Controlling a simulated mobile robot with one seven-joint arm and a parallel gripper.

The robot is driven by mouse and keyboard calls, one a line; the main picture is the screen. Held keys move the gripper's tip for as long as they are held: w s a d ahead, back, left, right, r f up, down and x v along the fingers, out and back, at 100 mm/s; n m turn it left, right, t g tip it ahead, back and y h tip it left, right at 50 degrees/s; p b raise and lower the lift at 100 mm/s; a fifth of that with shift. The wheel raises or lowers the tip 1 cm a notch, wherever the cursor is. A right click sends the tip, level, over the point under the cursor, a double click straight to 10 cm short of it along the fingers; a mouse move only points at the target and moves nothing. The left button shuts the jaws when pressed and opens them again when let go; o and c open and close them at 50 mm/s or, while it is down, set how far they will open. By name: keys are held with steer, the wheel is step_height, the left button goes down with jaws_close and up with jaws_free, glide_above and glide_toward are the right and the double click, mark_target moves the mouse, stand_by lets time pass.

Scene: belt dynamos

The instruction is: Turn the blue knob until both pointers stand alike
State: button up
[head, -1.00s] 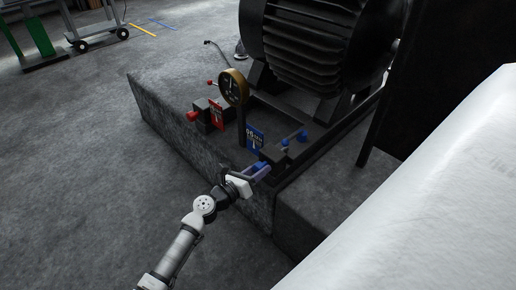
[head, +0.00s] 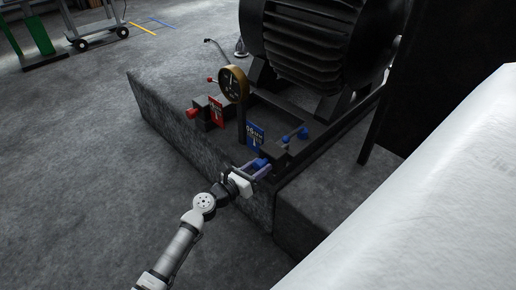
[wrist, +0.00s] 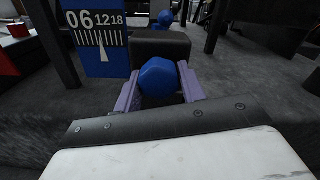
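The blue knob (wrist: 158,76) is faceted and stands between the two purple fingers of my gripper (wrist: 160,88) in the wrist view. The fingers lie close along its left and right sides; I cannot tell whether both touch it. In the head view my gripper (head: 258,168) is at the front edge of the plinth, around the blue knob (head: 259,163). A brass-rimmed round dial (head: 232,86) stands on a post behind it; its pointers are too small to read. A blue plate (wrist: 96,38) shows 06, 12, 18, tick marks and a white pointer.
A red plate (head: 216,112) and a red knob (head: 192,114) are left of the post. Blue-ended levers (head: 296,135) are right of the blue plate. A large dark ribbed machine (head: 315,45) stands behind. A white surface (head: 430,210) fills the lower right.

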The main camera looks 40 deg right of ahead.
mark_target(258, 163)
steer(key=o, duration=0.4)
step_height(258, 163, up, 20)
steer(key=p, duration=0.8)
steer(key=shift+c, duration=0.2)
